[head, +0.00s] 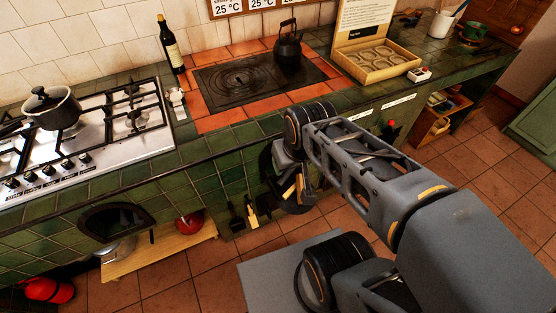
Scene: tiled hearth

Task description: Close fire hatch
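My arm reaches from the lower right to the front of the tiled hearth (225,185). Its wrist joint ends just in front of the counter's edge, below the black cooking plate (240,82). Dark parts under the wrist look like my gripper (284,180); they blend with dark shapes and light-coloured handles there, so I cannot tell its fingers or what they touch. I cannot make out the fire hatch; my arm covers part of the hearth front. A red knob (392,123) shows on the front to the right of my arm.
A black kettle (288,46) stands on the plate. A pot (52,108) sits on the gas stove (100,140). A wine bottle (170,46) and an open box (377,62) stand on the counter. A wooden board (160,250) lies low in front. Floor is free at right.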

